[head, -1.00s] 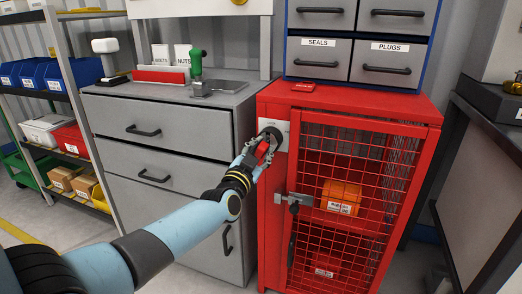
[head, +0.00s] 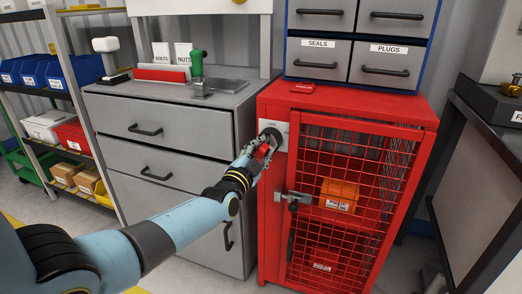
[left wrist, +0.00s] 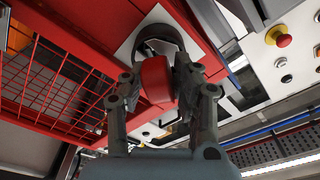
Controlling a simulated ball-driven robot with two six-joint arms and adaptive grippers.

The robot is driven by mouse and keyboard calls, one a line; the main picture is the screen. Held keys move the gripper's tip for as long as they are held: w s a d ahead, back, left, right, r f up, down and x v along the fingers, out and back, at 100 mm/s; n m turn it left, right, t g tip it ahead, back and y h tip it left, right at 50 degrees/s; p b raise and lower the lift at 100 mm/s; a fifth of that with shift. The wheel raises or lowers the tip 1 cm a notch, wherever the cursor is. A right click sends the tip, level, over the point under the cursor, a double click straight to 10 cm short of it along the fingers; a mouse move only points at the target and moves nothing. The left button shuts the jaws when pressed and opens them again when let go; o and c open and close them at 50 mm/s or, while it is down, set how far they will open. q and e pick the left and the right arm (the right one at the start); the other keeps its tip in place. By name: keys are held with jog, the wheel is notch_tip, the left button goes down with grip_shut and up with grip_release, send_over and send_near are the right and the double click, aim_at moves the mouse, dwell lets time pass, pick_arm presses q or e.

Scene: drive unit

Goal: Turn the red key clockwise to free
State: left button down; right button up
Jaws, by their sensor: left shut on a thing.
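The red key (left wrist: 156,80) sits at a round dark switch (left wrist: 158,42) on a light plate at the upper left of the red cabinet. In the head view the switch (head: 270,137) shows just above my left gripper (head: 262,154), which hides most of the key. In the left wrist view the fingers of my left gripper (left wrist: 160,84) are closed on both sides of the red key. The exact angle of the key against its plate marks is too small to read. My right gripper is in neither view.
The red cabinet (head: 268,210) has a mesh door with a grey latch (head: 293,197) and an orange box (head: 339,196) inside. A grey drawer unit (head: 165,118) stands left of it. A dark bench (head: 492,150) stands at the right.

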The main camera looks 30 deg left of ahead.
pick_arm(q)
jog(key=shift+m+p, duration=0.6)
jog(key=shift+m, duration=0.2)
jog(key=shift+m+p, duration=0.7)
jog(key=shift+m, duration=1)
jog(key=shift+f, duration=0.1)
